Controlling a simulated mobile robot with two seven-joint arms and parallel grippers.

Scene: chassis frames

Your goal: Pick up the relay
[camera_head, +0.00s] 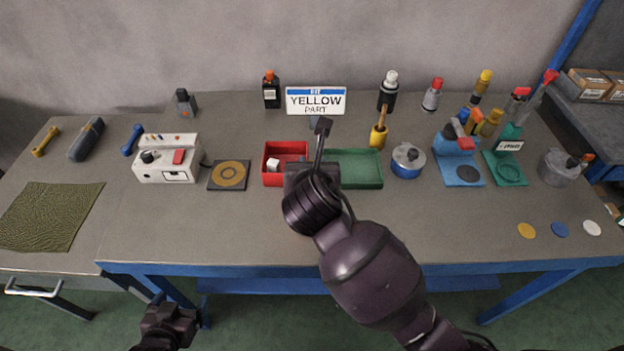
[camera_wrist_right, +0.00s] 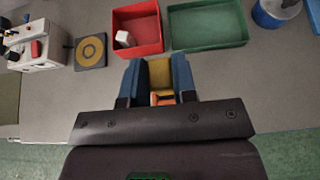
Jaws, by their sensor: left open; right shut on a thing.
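My right gripper (camera_wrist_right: 158,78) is shut on a small yellow and orange part (camera_wrist_right: 160,74), held between its two blue fingers in the wrist view. I cannot tell for sure whether this part is the relay. In the head view the right arm hides the fingers and the held part. A white block (camera_head: 273,164) lies in the red tray (camera_head: 270,180); it also shows in the wrist view (camera_wrist_right: 124,38). My left gripper (camera_head: 170,320) is open and empty, low in front of the table edge.
A green tray (camera_head: 362,182) stands right of the red tray. A sign (camera_head: 316,101) reads "YELLOW PART". A white device (camera_head: 166,160) and a dark pad with a yellow ring (camera_head: 229,175) are to the left. A blue pot (camera_head: 407,161), stands and bottles are to the right. The front tabletop is largely clear.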

